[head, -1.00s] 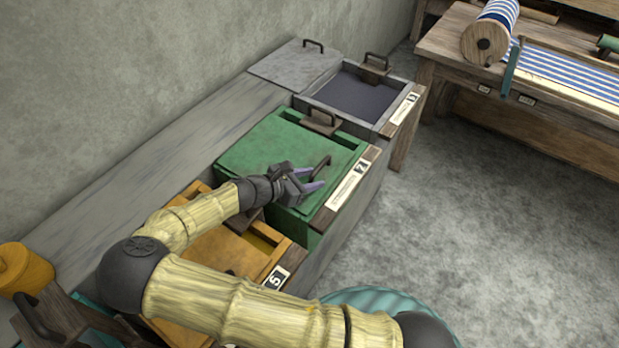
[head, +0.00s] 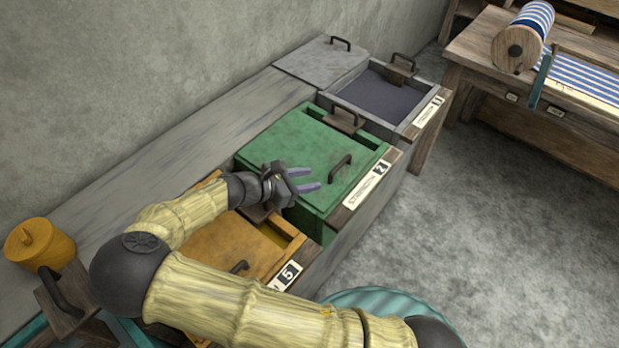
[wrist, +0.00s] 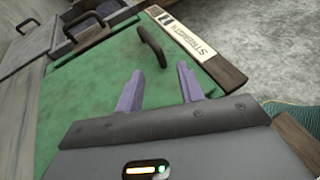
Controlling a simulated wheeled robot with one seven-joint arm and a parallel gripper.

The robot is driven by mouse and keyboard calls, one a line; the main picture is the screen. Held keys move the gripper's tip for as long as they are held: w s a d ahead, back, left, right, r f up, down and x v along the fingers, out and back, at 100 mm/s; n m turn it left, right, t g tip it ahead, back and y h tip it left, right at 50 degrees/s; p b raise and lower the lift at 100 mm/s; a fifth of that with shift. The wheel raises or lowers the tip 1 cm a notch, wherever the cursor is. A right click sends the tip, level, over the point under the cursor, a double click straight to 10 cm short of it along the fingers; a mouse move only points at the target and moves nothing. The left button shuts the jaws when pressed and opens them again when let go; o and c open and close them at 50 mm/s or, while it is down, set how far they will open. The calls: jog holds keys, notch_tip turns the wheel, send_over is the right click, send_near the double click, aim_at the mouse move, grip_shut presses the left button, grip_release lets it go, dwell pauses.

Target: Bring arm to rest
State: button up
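My gripper (head: 306,180) hangs above the near left part of the green lid (head: 300,148), its two purple fingers spread apart with nothing between them. In the wrist view the fingers (wrist: 159,90) are open over the green lid (wrist: 100,85). The dark handle (head: 340,168) of the green lid stands just beyond the fingertips, apart from them; it also shows in the wrist view (wrist: 152,47). My arm reaches in from the lower right and bends at the left.
An orange bin (head: 235,250) labelled 5 lies under my forearm. A dark open bin (head: 380,95) and grey lid (head: 322,62) stand farther back. An orange pot (head: 40,246) sits at left. A wooden loom (head: 520,50) is at upper right. The floor (head: 480,240) at right is clear.

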dwell(0.3)
notch_tip(320, 180, up, 10)
jog(key=p, duration=1)
